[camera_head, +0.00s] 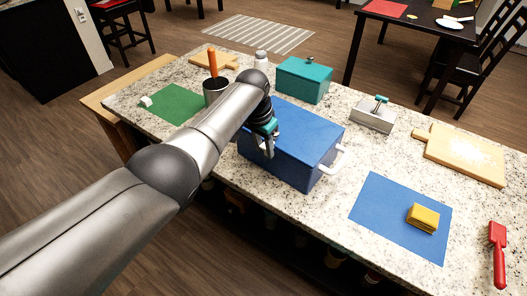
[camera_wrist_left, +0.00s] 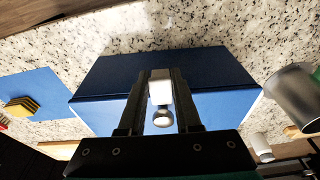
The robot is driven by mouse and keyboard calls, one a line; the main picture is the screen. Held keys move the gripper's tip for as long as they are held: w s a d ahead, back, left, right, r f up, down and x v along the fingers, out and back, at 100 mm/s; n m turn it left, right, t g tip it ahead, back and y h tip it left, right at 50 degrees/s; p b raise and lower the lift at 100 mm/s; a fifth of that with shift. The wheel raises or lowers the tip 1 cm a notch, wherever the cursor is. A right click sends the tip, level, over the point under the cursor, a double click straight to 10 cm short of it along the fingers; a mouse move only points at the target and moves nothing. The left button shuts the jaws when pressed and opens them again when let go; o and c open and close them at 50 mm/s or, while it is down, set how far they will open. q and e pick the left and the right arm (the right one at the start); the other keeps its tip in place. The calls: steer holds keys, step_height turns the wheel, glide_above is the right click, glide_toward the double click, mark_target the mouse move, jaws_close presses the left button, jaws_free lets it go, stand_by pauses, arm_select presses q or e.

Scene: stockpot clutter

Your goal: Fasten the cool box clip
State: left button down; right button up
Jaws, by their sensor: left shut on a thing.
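The blue cool box (camera_head: 305,128) stands on the counter with its lid down and a white handle (camera_head: 340,158) at its right end. It also shows in the left wrist view (camera_wrist_left: 215,72). My left gripper (camera_head: 268,148) is at the box's front side, reaching down from above. In the left wrist view my left gripper (camera_wrist_left: 160,78) has its two fingers on either side of a small white clip (camera_wrist_left: 160,92) and is shut on it. A round pale knob (camera_wrist_left: 163,118) shows just below the clip. Whether the clip is hooked is hidden. My right gripper is not in view.
A teal box (camera_head: 303,82) and a grey box with a teal clamp (camera_head: 372,118) stand behind. A dark cup (camera_head: 215,92) is to the left. A blue mat (camera_head: 385,215) with a yellow sponge (camera_head: 423,218) and a red brush (camera_head: 498,250) lie to the right.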

mark_target(263, 148)
arm_select(q)
steer(key=shift+d, duration=0.1)
stand_by(0.3)
steer(key=c, duration=0.6)
jaws_free()
steer(key=shift+r, duration=0.45)
steer(key=r+p, duration=0.2)
steer(key=r, duration=0.1)
steer(key=r+p, duration=0.1)
steer(key=r, duration=0.1)
steer(key=shift+s+a, duration=0.25)
steer(key=shift+a, duration=0.1)
step_height(263, 148, up, 9)
steer(key=s+a+p, duration=0.1)
steer(key=p, duration=0.1)
